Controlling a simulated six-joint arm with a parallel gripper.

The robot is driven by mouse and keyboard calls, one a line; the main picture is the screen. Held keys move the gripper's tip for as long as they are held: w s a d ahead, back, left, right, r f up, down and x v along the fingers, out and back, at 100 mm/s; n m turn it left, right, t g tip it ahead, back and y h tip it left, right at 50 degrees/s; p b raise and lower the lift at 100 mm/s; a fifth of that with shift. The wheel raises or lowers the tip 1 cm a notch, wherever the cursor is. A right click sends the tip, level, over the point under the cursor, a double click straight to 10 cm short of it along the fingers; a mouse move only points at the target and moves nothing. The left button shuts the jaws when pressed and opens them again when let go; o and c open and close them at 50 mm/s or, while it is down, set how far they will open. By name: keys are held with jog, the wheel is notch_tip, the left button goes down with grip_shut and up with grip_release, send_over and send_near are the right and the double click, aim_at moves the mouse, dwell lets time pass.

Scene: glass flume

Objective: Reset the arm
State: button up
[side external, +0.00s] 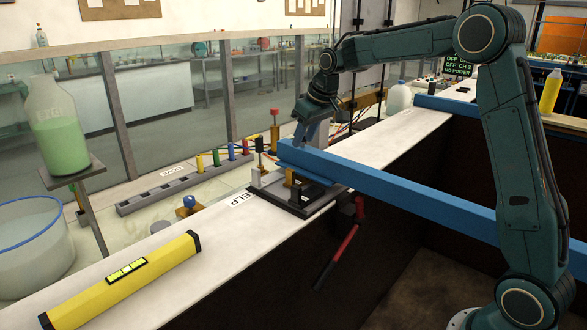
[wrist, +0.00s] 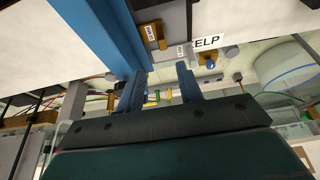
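My gripper (side external: 303,134) is at the end of my bent green arm, low over the left end of a blue beam (side external: 400,185). In the wrist view its two blue fingers (wrist: 161,80) stand apart with nothing seen between them, so it is open. The blue beam also shows in the wrist view (wrist: 100,30), close to the left finger; I cannot tell whether they touch. Part of the gripper's fingertips is hard to make out in the side view.
A dark fixture (side external: 305,195) with small posts sits at the beam's left end, by an "ELP" label (side external: 241,199). A yellow spirit level (side external: 125,280) lies on the white ledge at front left. A bottle of green liquid (side external: 56,130) stands on a raised plate. A red-handled tool (side external: 340,250) hangs below the ledge.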

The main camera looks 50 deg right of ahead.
jog(key=shift+s+r, duration=0.3)
jog(key=shift+r, duration=0.35)
jog(key=s+a+r, duration=0.3)
jog(key=s+a, duration=0.1)
jog(key=s, duration=0.4)
jog(key=s+a+r, duration=0.3)
jog(key=s+a, duration=0.1)
jog(key=s, duration=0.5)
jog(key=s+a+f, duration=0.2)
jog(key=s+f, duration=0.1)
jog(key=s, duration=0.6)
jog(key=s+a+f+t, duration=0.1)
jog(key=s+f, duration=0.2)
jog(key=s, duration=0.6)
jog(key=shift+a, duration=0.4)
jog(key=shift+o, duration=0.4)
jog(key=shift+w, duration=0.1)
